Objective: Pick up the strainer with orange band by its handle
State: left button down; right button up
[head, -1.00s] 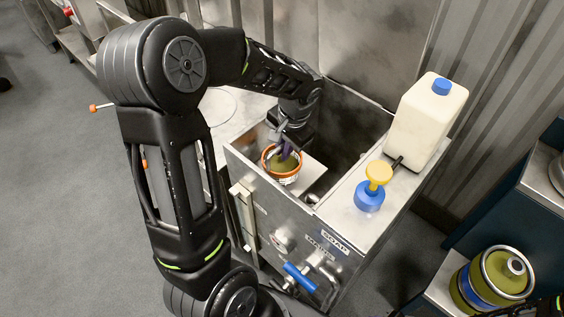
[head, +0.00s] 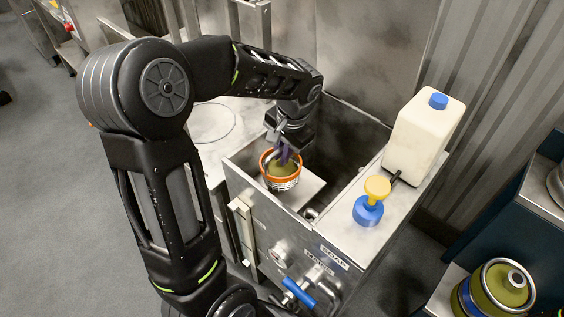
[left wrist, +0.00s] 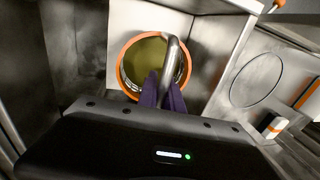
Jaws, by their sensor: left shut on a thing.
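My right gripper is not in view.
The sink (head: 345,140) has metal walls around the strainer. A white jug (head: 424,135) and a blue bottle with yellow top (head: 368,207) stand on the right ledge. A blue-handled tap (head: 299,291) is on the front. An olive canister (head: 497,289) is at lower right.

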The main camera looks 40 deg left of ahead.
pick_arm(q)
notch_tip(320, 180, up, 6)
jog(key=shift+f, duration=0.1)
dwell(0.7)
